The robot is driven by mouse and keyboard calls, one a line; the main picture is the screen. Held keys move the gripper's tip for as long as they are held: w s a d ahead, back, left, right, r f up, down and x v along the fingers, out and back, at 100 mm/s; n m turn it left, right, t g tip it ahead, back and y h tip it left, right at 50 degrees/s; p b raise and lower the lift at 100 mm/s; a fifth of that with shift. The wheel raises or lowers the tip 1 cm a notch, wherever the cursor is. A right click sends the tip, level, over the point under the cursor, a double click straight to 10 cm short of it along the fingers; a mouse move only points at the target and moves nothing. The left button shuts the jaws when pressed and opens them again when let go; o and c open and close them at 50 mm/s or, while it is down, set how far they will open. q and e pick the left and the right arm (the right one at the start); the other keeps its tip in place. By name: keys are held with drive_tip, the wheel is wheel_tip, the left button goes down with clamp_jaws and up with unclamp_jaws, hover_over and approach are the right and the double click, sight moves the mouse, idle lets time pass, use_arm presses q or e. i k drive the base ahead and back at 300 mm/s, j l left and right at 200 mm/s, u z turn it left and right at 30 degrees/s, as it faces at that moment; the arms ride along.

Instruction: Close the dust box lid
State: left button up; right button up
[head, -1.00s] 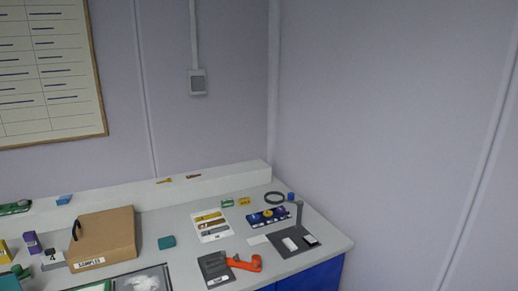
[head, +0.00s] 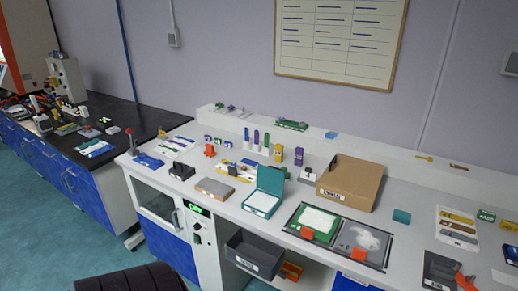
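A teal box (head: 260,203) stands on the white counter with its teal lid (head: 271,180) raised upright at the back. It is the only box here that I see with a raised lid. The white label on its front is too small to read, so I cannot confirm by name that it is the dust box. Neither of my grippers shows in the head view.
A brown box (head: 349,181) stands right of the teal box. A tray with green and white contents (head: 314,219) lies in front of it. A grey-brown flat block (head: 215,189) is left of the teal box. A dark grey bin (head: 255,252) sits below the counter.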

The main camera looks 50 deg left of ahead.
sight(270, 179)
drive_tip(key=u, duration=1.7)
drive_tip(key=i+l+z, duration=0.1)
drive_tip(key=i, duration=0.25)
drive_tip(key=i+l+z, duration=0.1)
drive_tip(key=i+l, duration=0.2)
